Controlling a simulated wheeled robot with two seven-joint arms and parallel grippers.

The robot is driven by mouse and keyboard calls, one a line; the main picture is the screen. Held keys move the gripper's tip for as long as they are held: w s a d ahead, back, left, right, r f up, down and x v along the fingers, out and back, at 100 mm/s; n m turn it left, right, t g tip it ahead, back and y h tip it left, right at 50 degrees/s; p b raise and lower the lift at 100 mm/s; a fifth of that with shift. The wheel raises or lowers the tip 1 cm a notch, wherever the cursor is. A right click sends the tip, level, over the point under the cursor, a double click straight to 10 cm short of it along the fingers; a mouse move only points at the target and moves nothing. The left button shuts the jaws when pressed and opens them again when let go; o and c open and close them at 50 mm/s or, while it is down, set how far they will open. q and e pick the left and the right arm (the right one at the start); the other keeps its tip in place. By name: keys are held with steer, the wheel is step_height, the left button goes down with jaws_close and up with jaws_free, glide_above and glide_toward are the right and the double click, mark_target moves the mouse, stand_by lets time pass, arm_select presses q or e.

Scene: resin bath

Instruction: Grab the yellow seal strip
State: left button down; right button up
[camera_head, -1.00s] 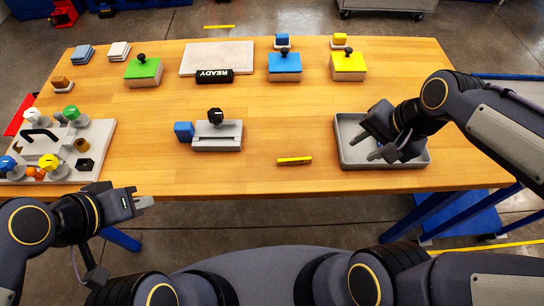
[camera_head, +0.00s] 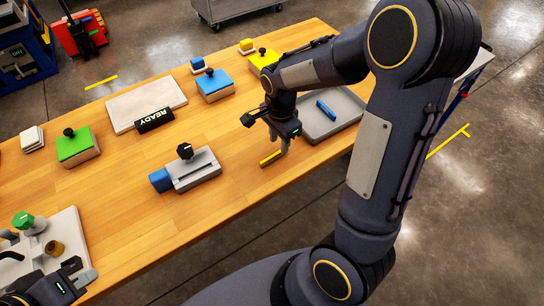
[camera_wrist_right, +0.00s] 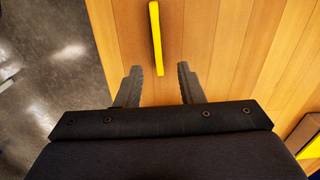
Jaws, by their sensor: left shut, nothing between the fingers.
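The yellow seal strip (camera_head: 270,159) lies flat on the wooden table near its front edge. In the right wrist view the strip (camera_wrist_right: 156,38) runs lengthwise just beyond the fingertips, lined up with the gap between them. My right gripper (camera_head: 280,142) points down beside the strip in the head view. Its fingers stand apart and empty in the wrist view (camera_wrist_right: 159,75). My left gripper (camera_head: 86,274) is shut and empty at the lower left, by the fixture board.
A grey tray (camera_head: 348,100) with a blue strip (camera_head: 325,109) lies right of my right gripper. A grey block with a black knob (camera_head: 193,172) and a blue cube (camera_head: 161,180) stand left of the strip. The READY sign (camera_head: 154,120) is behind.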

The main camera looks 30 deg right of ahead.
mark_target(279, 151)
steer(key=shift+s+a+f, duration=0.1)
steer(key=shift+f, duration=1.85)
jaws_close()
steer(key=shift+r, duration=0.1)
